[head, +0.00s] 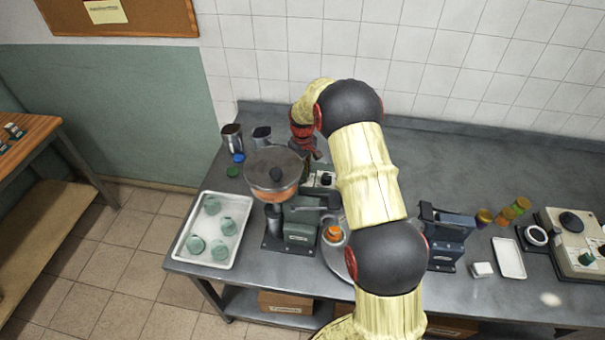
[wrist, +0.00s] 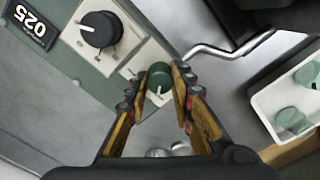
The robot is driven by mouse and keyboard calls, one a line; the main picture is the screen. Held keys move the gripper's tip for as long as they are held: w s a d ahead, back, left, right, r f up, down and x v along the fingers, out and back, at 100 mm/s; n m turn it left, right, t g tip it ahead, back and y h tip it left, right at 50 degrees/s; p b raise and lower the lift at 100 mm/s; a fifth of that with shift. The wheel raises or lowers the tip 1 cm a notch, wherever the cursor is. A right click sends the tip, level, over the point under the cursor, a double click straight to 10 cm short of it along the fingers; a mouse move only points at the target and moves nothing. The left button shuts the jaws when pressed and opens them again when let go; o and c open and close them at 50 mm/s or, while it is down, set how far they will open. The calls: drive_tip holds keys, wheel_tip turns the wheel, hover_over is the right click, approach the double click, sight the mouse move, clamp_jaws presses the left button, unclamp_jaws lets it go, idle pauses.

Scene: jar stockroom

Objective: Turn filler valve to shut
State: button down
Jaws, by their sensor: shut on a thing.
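The filler (head: 300,234) stands on the steel bench in the head view, with a round hopper (head: 273,172) holding something orange. Behind it is a small panel box, mostly hidden by my arm. In the wrist view, this panel (wrist: 128,58) has a black dial (wrist: 100,29) and a green knob (wrist: 160,76) with a pale pointer mark. My gripper (wrist: 163,77) is shut on the green knob, one fingertip on each side. A bent metal handle (wrist: 228,52) passes just beside it. I cannot tell which setting the knob points to.
Metal jugs (head: 232,138) stand behind. The back right bench is clear.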

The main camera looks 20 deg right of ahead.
drive_tip(key=shift+w+r+n, duration=0.1)
drive_tip(key=shift+n, duration=0.5)
drive_tip(key=c, duration=1.5)
unclamp_jaws()
drive_tip(key=shift+c, duration=0.2)
wheel_tip(320, 180, up, 12)
